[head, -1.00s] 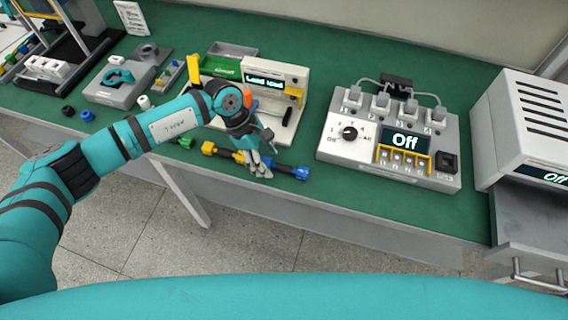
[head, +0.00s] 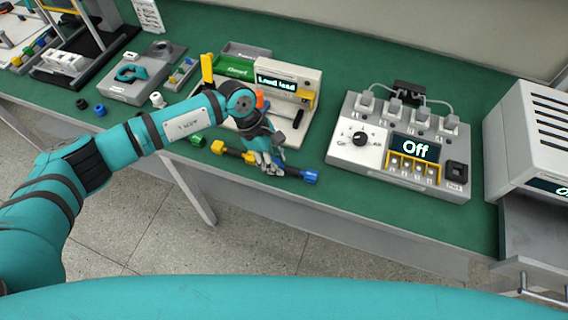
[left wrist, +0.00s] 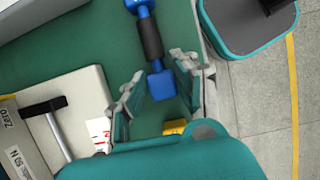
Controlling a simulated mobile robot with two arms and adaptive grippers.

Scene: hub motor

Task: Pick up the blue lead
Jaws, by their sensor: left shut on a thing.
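The blue lead has blue ends and a black middle. In the head view one blue end (head: 310,176) shows to the right of my left gripper (head: 270,166), near the front edge of the green bench. In the left wrist view the blue lead (left wrist: 152,40) runs between the two fingers of my left gripper (left wrist: 158,88), its near blue block at the fingers. The gripper is shut on the lead; whether the lead is clear of the bench I cannot tell. The fingers hide part of it in the head view. My right gripper is not in view.
A yellow lead (head: 218,147) lies just left of the gripper, with a green piece (head: 197,140) beyond it. A tester with a "Lead"-type display (head: 276,83) stands behind. A grey box reading "Off" (head: 350,150) stands right. The bench's front edge is close.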

